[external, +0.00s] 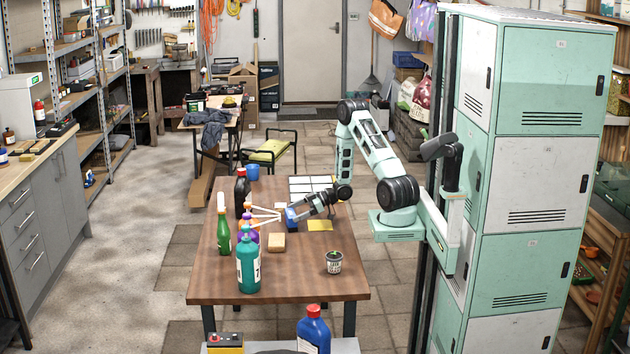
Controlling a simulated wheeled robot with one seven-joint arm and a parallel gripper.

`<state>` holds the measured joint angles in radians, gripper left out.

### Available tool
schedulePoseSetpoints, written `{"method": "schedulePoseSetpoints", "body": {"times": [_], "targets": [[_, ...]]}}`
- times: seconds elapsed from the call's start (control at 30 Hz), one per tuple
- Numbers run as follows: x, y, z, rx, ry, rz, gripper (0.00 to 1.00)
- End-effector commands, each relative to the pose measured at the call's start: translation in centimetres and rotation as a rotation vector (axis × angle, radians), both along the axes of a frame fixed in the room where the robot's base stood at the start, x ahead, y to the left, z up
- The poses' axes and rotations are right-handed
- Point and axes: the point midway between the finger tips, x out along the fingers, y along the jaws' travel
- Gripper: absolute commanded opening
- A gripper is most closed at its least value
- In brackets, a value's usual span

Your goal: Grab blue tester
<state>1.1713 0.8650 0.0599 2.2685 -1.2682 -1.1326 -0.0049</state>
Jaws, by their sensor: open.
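A small blue object (291,218), which looks like the blue tester, is on the wooden table (330,275) near its middle. My gripper (298,213) is low over the table with its end at this object. It is open. The fingers are small and dark here, so I cannot tell whether they are around the tester or just beside it. Part of the tester is hidden by my gripper.
Left of my gripper stand a green spray bottle (223,235), a teal bottle (248,263) and a dark bottle (242,190). A tan block (276,242), a yellow sheet (320,225) and a small can (334,262) are close by. The table's front right is mostly clear.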

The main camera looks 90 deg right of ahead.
Motion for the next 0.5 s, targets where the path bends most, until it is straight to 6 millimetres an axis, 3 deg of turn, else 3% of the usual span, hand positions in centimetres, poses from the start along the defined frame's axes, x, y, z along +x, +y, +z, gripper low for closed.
{"method": "schedulePoseSetpoints", "body": {"times": [0.2,0.47,0.5], "targets": [[2.4,0.4,-1.1,0.0,0.0,0.001,1.0],[2.6,0.4,-1.2,-0.001,0.001,-0.001,1.0],[2.6,0.4,-1.2,-0.001,0.001,-0.001,0.92]]}}
